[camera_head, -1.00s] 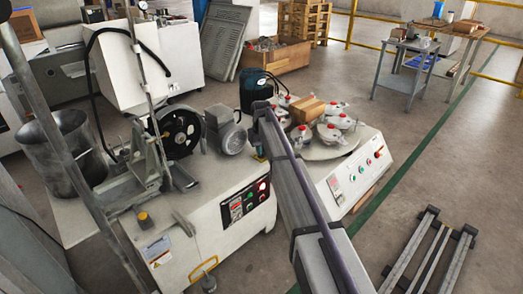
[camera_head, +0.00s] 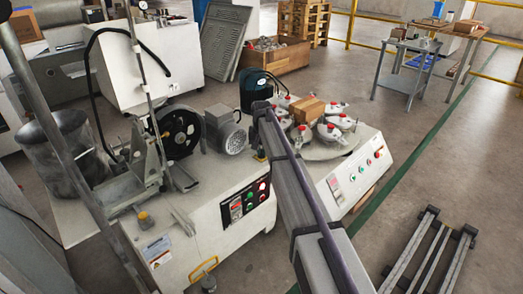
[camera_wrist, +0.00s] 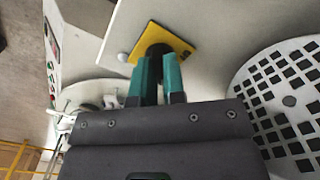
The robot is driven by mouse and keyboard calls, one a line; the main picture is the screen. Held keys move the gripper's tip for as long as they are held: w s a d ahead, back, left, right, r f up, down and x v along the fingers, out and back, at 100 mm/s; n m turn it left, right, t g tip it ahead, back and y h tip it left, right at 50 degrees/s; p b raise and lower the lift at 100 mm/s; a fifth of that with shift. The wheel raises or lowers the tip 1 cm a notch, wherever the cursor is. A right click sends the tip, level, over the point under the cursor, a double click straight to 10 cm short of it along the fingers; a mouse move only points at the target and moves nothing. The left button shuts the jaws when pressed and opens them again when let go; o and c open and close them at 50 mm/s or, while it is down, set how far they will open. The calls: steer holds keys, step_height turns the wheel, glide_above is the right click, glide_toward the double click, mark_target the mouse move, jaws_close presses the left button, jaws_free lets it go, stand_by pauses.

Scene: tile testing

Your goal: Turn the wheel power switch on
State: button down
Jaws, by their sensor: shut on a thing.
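The switch is a dark round knob (camera_wrist: 158,50) on a yellow plate (camera_wrist: 178,41), fixed to a pale machine panel in the wrist view. My gripper (camera_wrist: 157,66) has teal fingers that are shut on the knob, one on each side. The fingers cover much of the knob, so its angle cannot be read. In the head view my arm hides the gripper and the switch. A small yellow patch shows beside the arm near the motor end of the machine.
A round turntable (camera_head: 322,151) carries several white red-capped holders and a cardboard box (camera_head: 308,109). A grey motor (camera_head: 232,137) and a black wheel (camera_head: 180,133) stand to its left. Metal rails (camera_head: 433,250) lie on the floor.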

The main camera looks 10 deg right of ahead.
steer(key=c, duration=1.2)
jaws_free()
step_height(320, 180, up, 11)
steer(key=p, duration=1.1)
steer(key=shift+f, duration=0.15)
